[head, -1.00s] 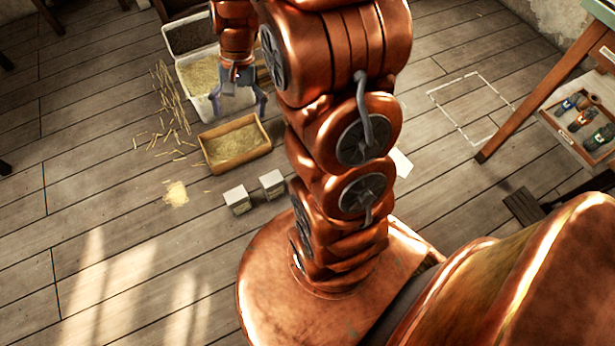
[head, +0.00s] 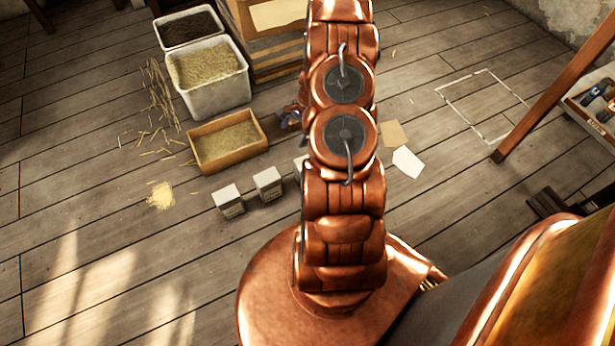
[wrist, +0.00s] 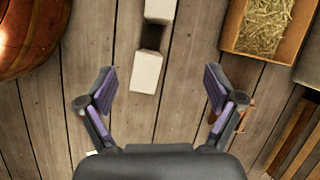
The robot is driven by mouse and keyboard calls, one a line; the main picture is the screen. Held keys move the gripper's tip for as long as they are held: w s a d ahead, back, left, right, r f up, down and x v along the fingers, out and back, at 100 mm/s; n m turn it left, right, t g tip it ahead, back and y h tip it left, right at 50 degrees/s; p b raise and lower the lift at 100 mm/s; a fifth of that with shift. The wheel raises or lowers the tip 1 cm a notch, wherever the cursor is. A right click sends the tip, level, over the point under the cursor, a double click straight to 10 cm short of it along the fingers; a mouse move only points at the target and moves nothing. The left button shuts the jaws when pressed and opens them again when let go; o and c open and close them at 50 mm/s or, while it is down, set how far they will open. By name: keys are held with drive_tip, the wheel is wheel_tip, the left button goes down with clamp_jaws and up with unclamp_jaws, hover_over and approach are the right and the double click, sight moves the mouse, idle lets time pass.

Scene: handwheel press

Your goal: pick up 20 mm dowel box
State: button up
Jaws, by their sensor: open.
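Small pale boxes stand in a row on the plank floor. In the head view I see a left one (head: 228,201), a middle one (head: 267,184) and a sliver of a third (head: 299,167) beside my arm. Their labels are too small to read, so I cannot tell which is the 20 mm dowel box. In the wrist view my gripper (wrist: 160,88) is open and empty. A near pale box (wrist: 146,72) appears between its fingertips, closer to the left finger, with no visible contact. Another box (wrist: 160,9) lies beyond it. My arm mostly hides the gripper in the head view.
A wooden tray of straw (head: 228,142) stands behind the boxes, with a white bin of straw (head: 208,76) and a dark-filled bin (head: 188,30) farther back. A wooden crate (head: 272,60) stands behind my arm. Paper sheets (head: 407,162) lie to the right. Floor at left is mostly clear.

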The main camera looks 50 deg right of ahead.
drive_tip(key=s+d+f+m+b, duration=0.1)
drive_tip(key=f, duration=0.3)
drive_tip(key=s+d+f+m+b, duration=0.1)
drive_tip(key=d+f, duration=0.1)
drive_tip(key=f, duration=0.3)
drive_tip(key=s+d+f+m+b, duration=0.1)
drive_tip(key=f, duration=0.4)
drive_tip(key=shift+s+d+f+t+b, duration=0.25)
drive_tip(key=shift+s+d+t+b, duration=0.05)
drive_tip(key=shift+s+d+b, duration=0.1)
drive_tip(key=shift+b+x, duration=1.55)
drive_tip(key=shift+x, duration=2.2)
drive_tip(key=c, duration=1.5)
drive_tip(key=shift+r, duration=0.2)
